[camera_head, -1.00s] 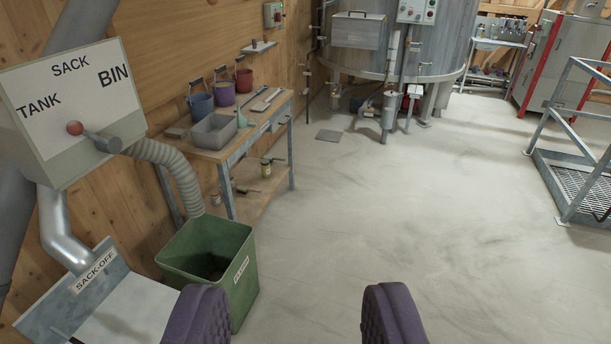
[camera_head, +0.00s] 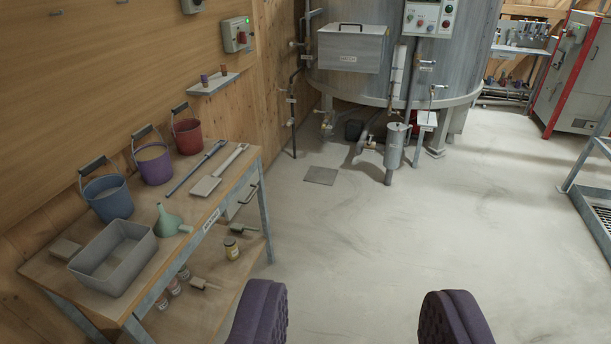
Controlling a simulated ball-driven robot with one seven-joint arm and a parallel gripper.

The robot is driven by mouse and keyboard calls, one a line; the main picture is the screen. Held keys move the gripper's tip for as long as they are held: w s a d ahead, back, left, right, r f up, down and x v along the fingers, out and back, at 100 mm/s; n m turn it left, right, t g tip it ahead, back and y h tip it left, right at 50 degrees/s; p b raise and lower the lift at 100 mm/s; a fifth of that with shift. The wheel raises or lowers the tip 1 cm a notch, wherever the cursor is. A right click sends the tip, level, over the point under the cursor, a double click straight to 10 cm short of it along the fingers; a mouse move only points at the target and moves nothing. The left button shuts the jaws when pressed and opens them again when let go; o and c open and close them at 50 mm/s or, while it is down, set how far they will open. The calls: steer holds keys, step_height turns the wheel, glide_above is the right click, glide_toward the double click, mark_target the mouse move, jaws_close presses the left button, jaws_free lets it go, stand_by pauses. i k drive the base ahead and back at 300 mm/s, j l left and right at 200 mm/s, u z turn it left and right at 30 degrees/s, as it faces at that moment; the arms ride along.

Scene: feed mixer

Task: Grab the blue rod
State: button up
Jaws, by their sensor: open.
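A long thin blue-grey rod (camera_head: 193,170) lies flat on the wooden bench (camera_head: 226,190), near its far end. It looks like the blue rod. A pale flat-bladed paddle (camera_head: 219,172) lies close beside it on the right. My gripper (camera_head: 357,312) shows two purple ribbed finger pads at the bottom of the view. They are wide apart with only floor between them. The gripper is well to the right of the bench and nearer to me than the rod, touching nothing.
The bench also holds a grey tub (camera_head: 113,258), a green funnel (camera_head: 170,222), and blue (camera_head: 108,197), purple (camera_head: 153,164) and red (camera_head: 187,137) buckets. Jars stand on its lower shelf. A large metal tank (camera_head: 400,60) stands behind. The middle floor is clear; a railing stands right.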

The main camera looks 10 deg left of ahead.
mark_target(216, 146)
steer(key=i, duration=2.1)
steer(key=i+u, duration=0.3)
steer(key=i, duration=0.15)
steer(key=i+l+u, duration=0.3)
steer(key=i, duration=0.15)
steer(key=i+l+u, duration=0.25)
steer(key=i, duration=0.15)
steer(key=i+l+u, duration=0.25)
steer(key=i, duration=0.15)
steer(key=i+l+u, duration=0.2)
steer(key=i, duration=0.2)
steer(key=i+l+u, duration=0.25)
steer(key=i, duration=0.15)
steer(key=j, duration=0.1)
